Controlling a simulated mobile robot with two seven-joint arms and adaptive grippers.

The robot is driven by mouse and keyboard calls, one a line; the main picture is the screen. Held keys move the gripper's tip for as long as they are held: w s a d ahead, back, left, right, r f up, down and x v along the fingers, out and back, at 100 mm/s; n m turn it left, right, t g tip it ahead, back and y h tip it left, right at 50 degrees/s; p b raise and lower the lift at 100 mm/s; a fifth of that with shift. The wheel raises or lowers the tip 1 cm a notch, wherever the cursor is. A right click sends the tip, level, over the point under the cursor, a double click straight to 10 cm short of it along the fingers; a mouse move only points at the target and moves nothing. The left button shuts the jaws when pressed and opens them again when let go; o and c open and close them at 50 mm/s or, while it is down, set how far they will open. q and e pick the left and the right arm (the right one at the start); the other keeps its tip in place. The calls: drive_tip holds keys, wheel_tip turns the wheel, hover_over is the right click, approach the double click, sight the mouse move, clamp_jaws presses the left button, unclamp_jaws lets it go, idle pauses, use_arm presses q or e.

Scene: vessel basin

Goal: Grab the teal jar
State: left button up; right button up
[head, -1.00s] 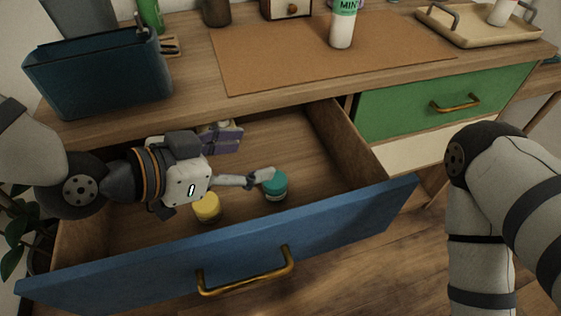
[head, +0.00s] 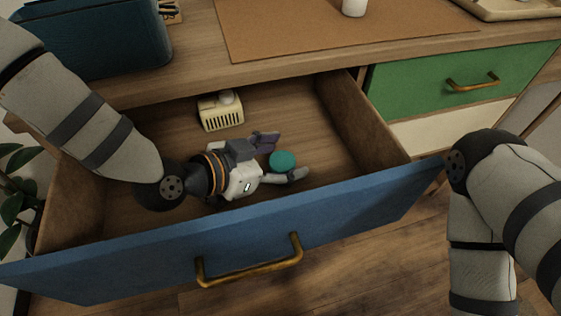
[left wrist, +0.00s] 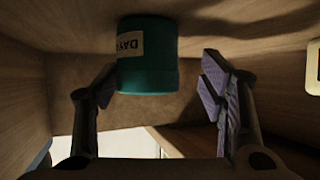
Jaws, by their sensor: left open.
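The teal jar (head: 282,160) is in the open drawer, its round top showing in the head view. In the left wrist view the teal jar (left wrist: 147,65) has a pale label and appears upside down. My left gripper (head: 283,157) is inside the drawer and open, its fingers on either side of the jar. In the left wrist view the left gripper (left wrist: 160,82) has the jar nearer its left finger, with a clear gap to the right finger. Whether the left finger touches the jar, I cannot tell. My right gripper is out of view.
The blue drawer front (head: 240,238) with its brass handle (head: 250,268) stands in front of the arm. A cream slotted box (head: 220,113) sits at the drawer's back. A dark blue bin (head: 95,45) stands on the desk. The drawer's right side is clear.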

use_arm(q)
drive_tip(key=c, duration=1.3)
drive_tip(key=shift+r, duration=0.15)
